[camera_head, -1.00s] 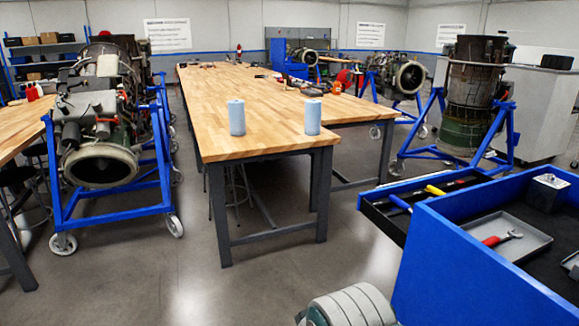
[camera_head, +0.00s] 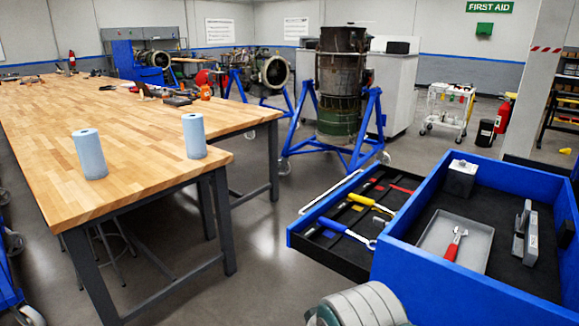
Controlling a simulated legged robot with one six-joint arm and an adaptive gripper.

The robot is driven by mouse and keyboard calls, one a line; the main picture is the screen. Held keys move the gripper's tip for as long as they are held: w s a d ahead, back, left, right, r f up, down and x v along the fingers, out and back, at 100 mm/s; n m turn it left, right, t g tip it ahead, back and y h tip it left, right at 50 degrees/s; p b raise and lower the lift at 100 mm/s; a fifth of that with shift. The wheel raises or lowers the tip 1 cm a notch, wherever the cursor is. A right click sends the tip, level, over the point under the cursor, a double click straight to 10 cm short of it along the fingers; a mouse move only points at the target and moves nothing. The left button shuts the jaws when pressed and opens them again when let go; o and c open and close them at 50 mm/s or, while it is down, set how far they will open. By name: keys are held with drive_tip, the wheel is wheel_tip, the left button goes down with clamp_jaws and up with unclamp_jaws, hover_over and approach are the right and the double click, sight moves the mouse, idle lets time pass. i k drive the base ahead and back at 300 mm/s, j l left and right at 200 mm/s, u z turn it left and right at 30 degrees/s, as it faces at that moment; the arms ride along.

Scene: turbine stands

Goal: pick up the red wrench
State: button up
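The red wrench (camera_head: 455,245) has a red handle and a silver head. It lies in a shallow grey tray (camera_head: 428,238) inside the open top of the blue tool cart (camera_head: 420,282), at the right. The handle points toward the near side and the silver head points away. A grey ribbed rounded part (camera_head: 362,308) shows at the bottom edge, in front of the cart; it seems to be mine. My gripper's fingers are not in view.
An open drawer (camera_head: 330,262) with several tools, including a blue-handled wrench (camera_head: 345,233), juts left from the cart. Grey blocks (camera_head: 528,235) and a dark box (camera_head: 461,178) stand inside the cart top. A wooden workbench (camera_head: 120,150) with two blue rolls is at left. Bare floor lies between.

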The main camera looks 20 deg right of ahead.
sight(451, 251)
drive_tip(key=i+z, duration=0.15)
drive_tip(key=z, duration=0.25)
drive_tip(key=i+z, duration=0.1)
drive_tip(key=z, duration=0.3)
drive_tip(key=i+z, duration=0.15)
drive_tip(key=z, duration=0.25)
drive_tip(key=i+j+z, duration=0.1)
drive_tip(key=z, duration=0.25)
drive_tip(key=i+j+z, duration=0.15)
drive_tip(key=z, duration=0.25)
drive_tip(key=i+j+z, duration=0.3)
drive_tip(key=z, duration=0.15)
